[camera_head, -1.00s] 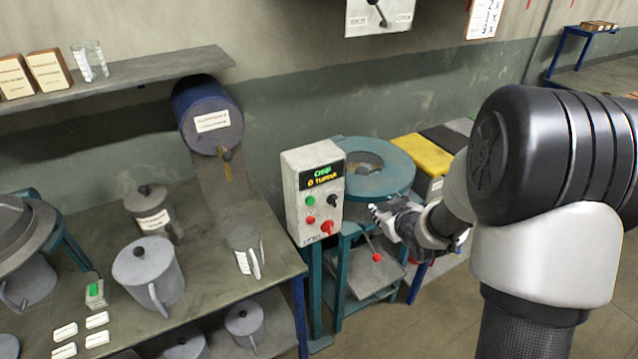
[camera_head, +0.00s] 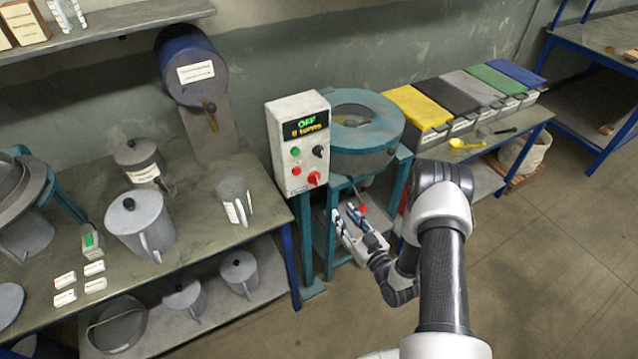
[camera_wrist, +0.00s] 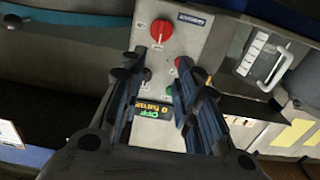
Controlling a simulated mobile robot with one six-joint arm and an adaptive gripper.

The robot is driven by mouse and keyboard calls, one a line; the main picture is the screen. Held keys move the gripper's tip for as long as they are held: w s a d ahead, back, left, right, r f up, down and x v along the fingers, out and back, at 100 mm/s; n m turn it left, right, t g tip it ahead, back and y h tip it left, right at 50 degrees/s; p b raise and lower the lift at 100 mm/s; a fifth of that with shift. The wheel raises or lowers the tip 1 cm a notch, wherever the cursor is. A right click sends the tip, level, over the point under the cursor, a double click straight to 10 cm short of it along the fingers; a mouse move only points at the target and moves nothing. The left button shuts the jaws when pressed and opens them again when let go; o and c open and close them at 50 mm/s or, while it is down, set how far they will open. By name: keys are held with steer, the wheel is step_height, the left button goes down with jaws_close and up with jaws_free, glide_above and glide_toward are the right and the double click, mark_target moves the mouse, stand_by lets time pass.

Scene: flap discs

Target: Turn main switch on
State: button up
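The grey control box (camera_head: 300,145) stands upright on a post, and its display (camera_head: 305,126) reads OFF and 0 turns. A red rotary knob (camera_head: 314,178) sits at its lower right; it also shows in the wrist view (camera_wrist: 160,31), where the box appears upside down. Its label is too small to read, so I cannot confirm it is the main switch. Above it is a black knob (camera_head: 318,152); to the left are a green button (camera_head: 295,152) and a red button (camera_head: 297,170). My gripper (camera_head: 348,225) is open and empty, lower right of the box, apart from the knob.
A teal round machine (camera_head: 362,135) on a stand is just right of the box, with a red-tipped lever (camera_head: 363,208) below. The bench (camera_head: 200,215) with jugs lies left. Coloured-lid bins (camera_head: 420,108) stand farther right. The floor at right is open.

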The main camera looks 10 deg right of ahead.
mark_target(317, 180)
steer(key=b+x, duration=0.2)
steer(key=x, duration=1.3)
steer(key=shift+w+a, duration=0.2)
steer(key=shift+w, duration=0.15)
steer(key=shift+c, duration=0.6)
jaws_close()
